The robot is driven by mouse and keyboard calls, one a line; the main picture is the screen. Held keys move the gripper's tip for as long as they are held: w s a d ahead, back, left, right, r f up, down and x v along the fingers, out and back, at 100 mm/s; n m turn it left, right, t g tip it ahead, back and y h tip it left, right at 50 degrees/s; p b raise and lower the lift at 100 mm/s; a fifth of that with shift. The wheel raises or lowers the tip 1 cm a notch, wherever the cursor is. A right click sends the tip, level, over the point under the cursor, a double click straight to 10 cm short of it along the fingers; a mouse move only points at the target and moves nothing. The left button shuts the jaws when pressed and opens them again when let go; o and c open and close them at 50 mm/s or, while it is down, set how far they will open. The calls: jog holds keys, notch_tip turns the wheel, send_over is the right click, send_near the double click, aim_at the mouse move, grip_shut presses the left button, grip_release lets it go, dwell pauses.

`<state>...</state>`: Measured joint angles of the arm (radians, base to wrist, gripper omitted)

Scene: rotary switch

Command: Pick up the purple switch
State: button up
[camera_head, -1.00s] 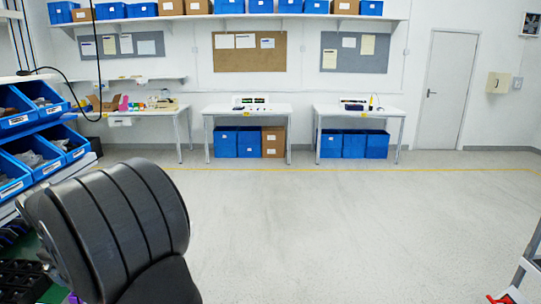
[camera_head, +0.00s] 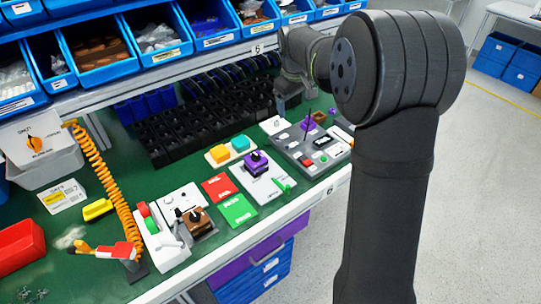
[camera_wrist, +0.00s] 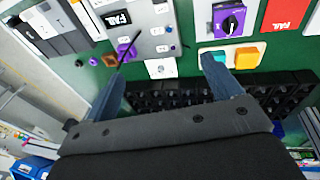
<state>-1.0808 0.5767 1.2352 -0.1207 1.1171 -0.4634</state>
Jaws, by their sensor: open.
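A purple rotary switch (camera_head: 255,162) with a black knob sits on a light grey plate on the green bench. It also shows in the wrist view (camera_wrist: 229,20), near the top right. A smaller purple part (camera_wrist: 125,50) is on a grey panel in the wrist view, and purple shows on the panel (camera_head: 306,125) in the head view. My gripper (camera_wrist: 165,75) is open and empty in the wrist view, with its fingers apart over the bench. The purple switch lies beyond its right finger, not between the fingers. In the head view my arm partly hides the gripper.
Black bins (camera_head: 200,120) stand at the back, under blue bins (camera_head: 160,40) of parts. Yellow and teal buttons (camera_head: 218,153), red and green cards (camera_head: 238,208) and a brown switch (camera_head: 197,220) lie near the purple switch. An orange coiled cable (camera_head: 105,180) stands at left.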

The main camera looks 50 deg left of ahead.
jog(key=g+h, duration=0.2)
send_over(256, 154)
notch_tip(256, 154, down, 5)
jog(key=f, duration=1)
jog(key=shift+s+a+f, duration=0.15)
jog(key=shift+s+f, duration=0.1)
jog(key=shift+f, duration=0.1)
jog(key=shift+w+f, duration=0.2)
jog(key=shift+f, duration=2.9)
jog(key=c, duration=1.2)
jog(key=shift+o, duration=0.2)
jog(key=shift+r, duration=0.1)
